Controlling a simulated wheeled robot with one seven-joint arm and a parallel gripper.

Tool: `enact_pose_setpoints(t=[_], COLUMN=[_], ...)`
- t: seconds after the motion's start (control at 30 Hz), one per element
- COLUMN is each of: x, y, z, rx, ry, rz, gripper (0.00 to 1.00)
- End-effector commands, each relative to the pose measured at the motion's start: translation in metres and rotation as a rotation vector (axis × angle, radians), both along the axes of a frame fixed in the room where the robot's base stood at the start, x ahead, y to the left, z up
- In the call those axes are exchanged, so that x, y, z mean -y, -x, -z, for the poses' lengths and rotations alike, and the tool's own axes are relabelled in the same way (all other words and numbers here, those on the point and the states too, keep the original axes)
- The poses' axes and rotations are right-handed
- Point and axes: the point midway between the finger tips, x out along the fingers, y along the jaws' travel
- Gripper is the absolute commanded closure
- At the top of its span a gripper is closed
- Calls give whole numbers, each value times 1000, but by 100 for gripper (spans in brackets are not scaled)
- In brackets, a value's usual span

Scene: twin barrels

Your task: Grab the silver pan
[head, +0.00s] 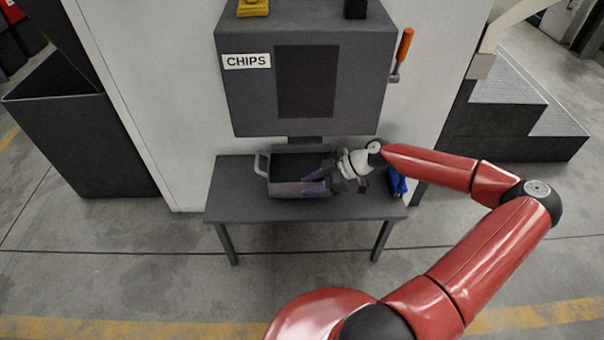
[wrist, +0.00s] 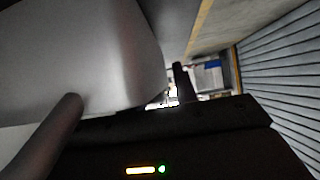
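The silver pan (head: 287,189) is a grey, open-topped, box-like container on the dark table below the machine. A light loop handle (head: 261,165) stands out at its left end. My gripper (head: 315,181) is at the pan's right end, with its purplish fingers over or against that side. The pan's right handle is hidden behind my gripper. In the wrist view a large smooth grey surface (wrist: 75,55), likely the pan, fills the upper left, close to the camera. A grey rod (wrist: 50,138) crosses the lower left. Whether the fingers are closed on anything cannot be made out.
The dark table (head: 232,196) stands against the machine. The grey box marked CHIPS (head: 246,100) overhangs the pan. A blue object (head: 397,183) lies right of my wrist. A dark bin (head: 85,140) stands left; steps (head: 530,135) stand right.

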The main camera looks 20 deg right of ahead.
Motion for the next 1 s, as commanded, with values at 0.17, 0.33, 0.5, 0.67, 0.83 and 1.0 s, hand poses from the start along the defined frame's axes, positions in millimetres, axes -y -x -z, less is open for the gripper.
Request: enact_pose_setpoints(t=[0.17,0.33,0.5,0.67,0.83,1.0], x=[-3,-3,-3,-3,-3,-3], y=[-1,-1,-1,-1,-1,-1], z=[2,2,2,2,2,2], rx=[1,0,0,1,1,1], ry=[0,0,0,0,0,0], rz=[1,0,0,1,1,1], gripper=[72,81,100,100,100,100])
